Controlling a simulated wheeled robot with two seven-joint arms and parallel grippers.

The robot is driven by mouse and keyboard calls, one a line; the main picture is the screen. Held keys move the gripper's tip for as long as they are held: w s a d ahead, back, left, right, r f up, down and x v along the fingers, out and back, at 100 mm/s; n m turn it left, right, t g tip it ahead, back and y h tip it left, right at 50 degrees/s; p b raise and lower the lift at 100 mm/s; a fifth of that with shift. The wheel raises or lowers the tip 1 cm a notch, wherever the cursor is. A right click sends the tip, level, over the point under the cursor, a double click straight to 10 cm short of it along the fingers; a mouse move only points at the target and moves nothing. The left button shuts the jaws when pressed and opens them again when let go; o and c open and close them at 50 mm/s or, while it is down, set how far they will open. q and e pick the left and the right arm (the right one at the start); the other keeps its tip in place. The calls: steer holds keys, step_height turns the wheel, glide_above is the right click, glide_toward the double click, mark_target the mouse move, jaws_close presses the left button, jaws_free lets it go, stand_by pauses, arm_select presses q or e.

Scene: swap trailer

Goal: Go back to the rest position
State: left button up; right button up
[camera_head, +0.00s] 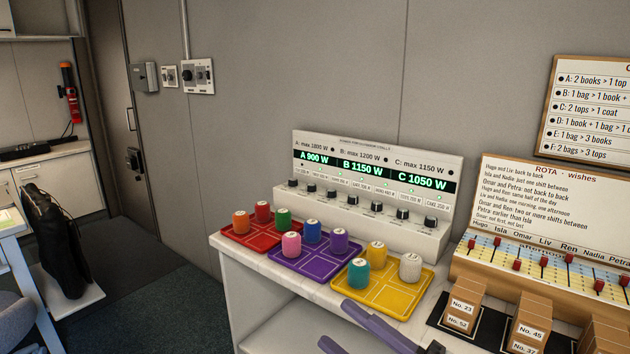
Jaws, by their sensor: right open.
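A white power panel (415,239) stands against the wall at the back of the white counter. A row of several black knobs (354,198) runs along its sloped front. Small name labels sit above the knobs, but they are too small to tell which knob is toys. Its green displays (361,168) read A 900 W, B 1150 W and C 1050 W. My right gripper (336,324) is open at the bottom edge, its purple fingers in front of the yellow tray and apart from the panel. My left gripper is not in view.
Red (240,239), purple (284,262) and yellow (385,307) trays hold coloured cylinders in front of the panel. A rota board (560,196) with red sliders and numbered brown boxes (530,320) stand at the right. A black bag (55,240) is far left.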

steer(key=d+f+m+t+h, duration=0.2)
steer(key=d+f+m+h, duration=0.15)
steer(key=f+m, duration=0.25)
steer(key=d+f+m+t+h, duration=0.1)
steer(key=d+f+m+h, duration=0.1)
steer(key=f+m+h, duration=0.35)
steer(key=s+d+f+m+g+h, duration=0.2)
steer(key=s+f+m, duration=0.3)
steer(key=s+f, duration=0.5)
steer(key=s+d+f+m+g+h, duration=0.3)
steer(key=s+f, duration=0.6)
steer(key=f, duration=0.5)
steer(key=d+m+g, duration=0.1)
steer(key=m+g, duration=0.1)
steer(key=shift+s+g, duration=0.3)
steer(key=shift+s, duration=0.1)
